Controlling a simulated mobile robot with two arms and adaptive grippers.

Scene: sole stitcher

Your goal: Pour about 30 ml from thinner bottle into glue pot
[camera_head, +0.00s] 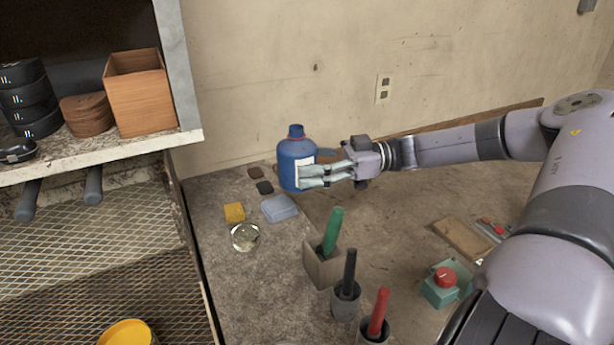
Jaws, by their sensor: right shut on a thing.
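The blue bottle (293,152) with a white label and a blue neck looks like the thinner bottle. It is upright above the back of the bench, in front of the wall. My right gripper (312,177) reaches in from the right, its fingers shut on the bottle's lower side. Whether the bottle's base touches the bench is unclear. I cannot tell which vessel is the glue pot. A round container with a yellow top (127,334) is cut off at the lower left. A round shallow dish (244,237) sits on the bench. My left gripper is out of view.
Holders with green (332,230), black (349,270) and red (378,312) handles stand at the front middle. A yellow block (234,212) and a pale blue box (279,208) lie near the dish. A red-button box (445,282) is right. A shelf (90,160) stands left.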

